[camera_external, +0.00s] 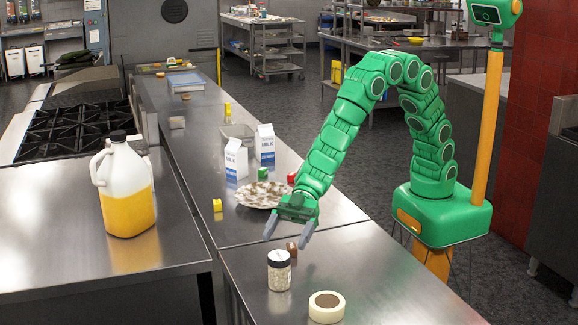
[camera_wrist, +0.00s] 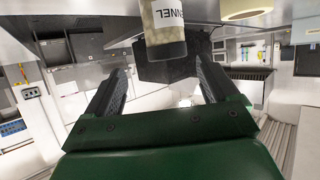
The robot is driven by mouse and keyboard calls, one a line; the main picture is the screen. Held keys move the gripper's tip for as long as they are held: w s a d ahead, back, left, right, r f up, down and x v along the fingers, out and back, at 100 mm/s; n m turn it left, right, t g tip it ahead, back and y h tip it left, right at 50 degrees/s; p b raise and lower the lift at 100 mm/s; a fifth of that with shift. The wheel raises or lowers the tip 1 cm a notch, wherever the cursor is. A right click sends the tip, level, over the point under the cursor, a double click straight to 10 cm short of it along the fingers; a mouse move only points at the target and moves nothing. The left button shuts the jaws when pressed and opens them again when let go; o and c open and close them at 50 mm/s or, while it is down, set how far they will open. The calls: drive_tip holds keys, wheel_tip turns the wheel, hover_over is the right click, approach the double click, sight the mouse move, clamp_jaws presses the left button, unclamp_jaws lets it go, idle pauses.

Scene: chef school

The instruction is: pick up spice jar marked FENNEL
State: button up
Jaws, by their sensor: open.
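The spice jar (camera_external: 279,271) stands upright on the steel counter, with a dark lid and pale contents. In the wrist view the jar (camera_wrist: 161,22) hangs from the top edge, as that picture is upside down. Its label reads "NNEL", the start being cut off. My gripper (camera_external: 287,241) is open and empty, pointing down, above and just behind the jar in the external view. In the wrist view my gripper (camera_wrist: 160,80) shows its two dark fingers spread apart, with the jar beyond them and roughly centred between them.
A tape roll (camera_external: 326,307) lies right of the jar, near the front. A small brown object (camera_external: 291,248) stands close behind the jar. A jug (camera_external: 126,190) stands on the left counter.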

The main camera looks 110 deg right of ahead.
sight(275, 268)
drive_tip(key=shift+a+f+y, duration=0.2)
drive_tip(key=shift+a+y, duration=0.1)
drive_tip(key=shift+a, duration=0.6)
drive_tip(key=shift+x, duration=3.7)
drive_tip(key=shift+w+d, duration=0.15)
drive_tip(key=c, duration=1.1)
